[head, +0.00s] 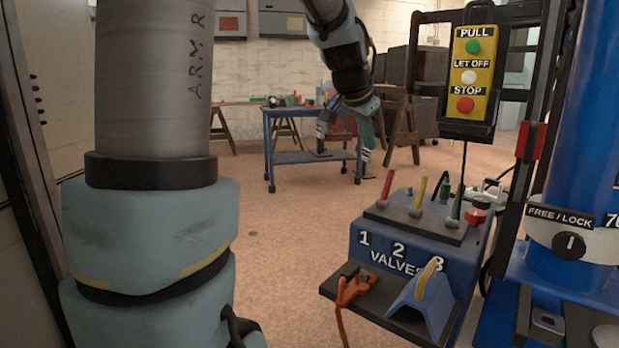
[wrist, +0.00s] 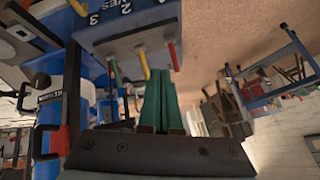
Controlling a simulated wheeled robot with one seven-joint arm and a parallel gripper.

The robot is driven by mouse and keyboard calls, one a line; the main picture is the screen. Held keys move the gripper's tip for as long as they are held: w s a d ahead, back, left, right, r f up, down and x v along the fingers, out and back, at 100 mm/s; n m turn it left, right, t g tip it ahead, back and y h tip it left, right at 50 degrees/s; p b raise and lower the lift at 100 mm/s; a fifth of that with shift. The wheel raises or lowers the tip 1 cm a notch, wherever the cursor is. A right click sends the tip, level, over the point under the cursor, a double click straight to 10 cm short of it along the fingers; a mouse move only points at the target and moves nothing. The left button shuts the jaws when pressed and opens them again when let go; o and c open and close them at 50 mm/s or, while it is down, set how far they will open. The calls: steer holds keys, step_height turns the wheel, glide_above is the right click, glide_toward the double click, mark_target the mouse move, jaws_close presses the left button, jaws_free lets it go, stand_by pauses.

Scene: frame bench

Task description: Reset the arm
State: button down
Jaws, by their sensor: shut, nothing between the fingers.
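My arm reaches forward from the top of the head view, with the wrist hanging over open floor. My gripper (head: 367,142) is in front of the blue cart, left of the valve box and apart from it. In the wrist view its two green fingers (wrist: 161,88) lie side by side and are shut, with nothing held. The fingertips point toward the valve box, which appears upside down there, but the gap between them is unclear. A large grey column marked ARM R at the left of the head view is also mine.
The blue valve box (head: 420,258) carries red, yellow and green levers. Above it hangs a yellow panel (head: 468,75) with PULL, LET OFF and STOP buttons. A blue column (head: 580,150) with a FREE / LOCK switch stands right. A blue cart (head: 300,157) stands behind. The middle floor is clear.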

steer(key=s+a+f+n+g+y, duration=0.45)
steer(key=s+a+f+n, duration=0.55)
steer(key=s+a+f, duration=0.95)
step_height(320, 180, up, 22)
steer(key=w+p, duration=0.1)
steer(key=p, duration=2.2)
steer(key=shift+w+a+f+h, duration=0.15)
steer(key=shift+a+h, duration=0.05)
steer(key=shift+h, duration=0.15)
